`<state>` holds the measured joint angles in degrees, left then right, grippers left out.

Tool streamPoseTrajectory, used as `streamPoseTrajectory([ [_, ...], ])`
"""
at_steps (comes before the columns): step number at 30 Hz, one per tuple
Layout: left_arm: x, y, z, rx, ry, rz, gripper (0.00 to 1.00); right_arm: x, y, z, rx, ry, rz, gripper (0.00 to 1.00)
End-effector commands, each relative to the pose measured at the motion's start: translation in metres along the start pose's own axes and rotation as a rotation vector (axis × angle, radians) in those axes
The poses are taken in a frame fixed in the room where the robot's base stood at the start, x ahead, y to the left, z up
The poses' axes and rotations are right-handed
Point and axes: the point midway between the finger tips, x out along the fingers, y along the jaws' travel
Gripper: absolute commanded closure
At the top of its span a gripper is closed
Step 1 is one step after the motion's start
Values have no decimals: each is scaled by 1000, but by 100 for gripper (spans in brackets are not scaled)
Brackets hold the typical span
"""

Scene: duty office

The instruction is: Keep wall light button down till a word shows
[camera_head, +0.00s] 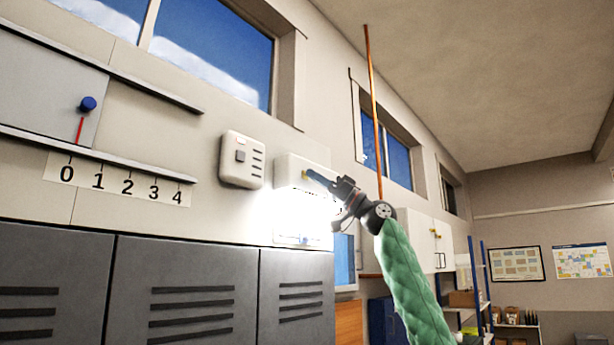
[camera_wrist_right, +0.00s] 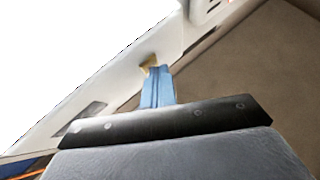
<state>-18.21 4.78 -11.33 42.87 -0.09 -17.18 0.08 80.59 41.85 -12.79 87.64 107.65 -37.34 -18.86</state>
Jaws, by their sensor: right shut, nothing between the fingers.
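How far the button is pressed cannot be told. No word is readable; the glare washes out the lower face. My left gripper is not in view.
A white switch box (camera_head: 242,160) hangs left of the light. Further left are a blue-knobbed slider (camera_head: 88,104) and a 0–4 scale (camera_head: 118,181). Grey lockers (camera_head: 180,290) stand below. A thin copper-coloured pole (camera_head: 372,100) rises behind my right wrist.

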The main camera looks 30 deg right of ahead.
Motion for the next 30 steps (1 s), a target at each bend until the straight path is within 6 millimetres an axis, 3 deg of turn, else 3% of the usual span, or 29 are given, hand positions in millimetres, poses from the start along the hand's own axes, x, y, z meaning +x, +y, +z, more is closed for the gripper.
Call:
streamPoseTrajectory([
  [8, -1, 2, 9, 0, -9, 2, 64, 0, 0, 0, 0, -1, 0, 100],
  [21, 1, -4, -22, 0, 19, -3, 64, 0, 0, 1, 0, -1, 0, 100],
  [30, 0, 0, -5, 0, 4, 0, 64, 0, 0, 1, 0, -1, 0, 100],
])
